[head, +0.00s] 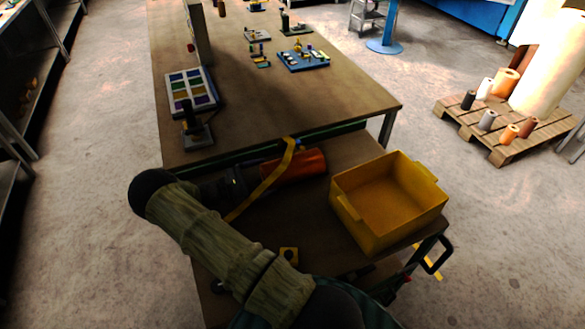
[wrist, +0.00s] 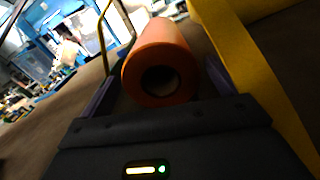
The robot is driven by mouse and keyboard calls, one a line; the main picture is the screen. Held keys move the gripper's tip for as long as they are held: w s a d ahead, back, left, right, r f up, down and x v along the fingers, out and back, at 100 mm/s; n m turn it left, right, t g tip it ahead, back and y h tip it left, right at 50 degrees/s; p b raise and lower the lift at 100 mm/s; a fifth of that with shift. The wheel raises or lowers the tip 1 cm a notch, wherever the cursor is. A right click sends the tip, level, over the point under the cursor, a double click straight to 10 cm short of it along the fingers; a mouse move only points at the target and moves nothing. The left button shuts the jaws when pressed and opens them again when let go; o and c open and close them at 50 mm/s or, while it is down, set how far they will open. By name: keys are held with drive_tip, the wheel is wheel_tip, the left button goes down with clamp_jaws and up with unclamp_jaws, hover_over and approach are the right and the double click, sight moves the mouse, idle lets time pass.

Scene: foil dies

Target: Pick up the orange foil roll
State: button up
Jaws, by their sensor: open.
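The orange foil roll (head: 303,164) lies on its side on the brown top of a cart, left of a yellow bin. In the wrist view the roll (wrist: 165,48) points its open, dark-cored end at me. My gripper (head: 262,174) is at the roll's left end in the head view. In the wrist view my gripper (wrist: 160,84) is open, with one finger on each side of the roll's near end. The fingers do not appear closed on it. A yellow strip hides part of the gripper and the roll's near end in the head view.
The yellow strip (head: 265,182) crosses close over my gripper. The empty yellow bin (head: 390,205) stands right of the roll. A long table (head: 300,95) behind carries a tray of coloured squares (head: 190,91) and small parts. A pallet (head: 483,112) at right holds several other rolls.

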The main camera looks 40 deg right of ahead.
sight(277, 172)
drive_tip(key=p+x, duration=0.1)
drive_tip(key=x, duration=0.3)
drive_tip(key=shift+s+d+r, duration=0.1)
drive_tip(key=shift+d+r, duration=0.05)
drive_tip(key=shift+s+d, duration=0.1)
drive_tip(key=shift+d, duration=0.3)
drive_tip(key=shift+c, duration=0.4)
drive_tip(key=c, duration=1.4)
wheel_tip(277, 172, up, 10)
drive_tip(key=shift+f+b, duration=0.1)
drive_tip(key=shift+b, duration=0.65)
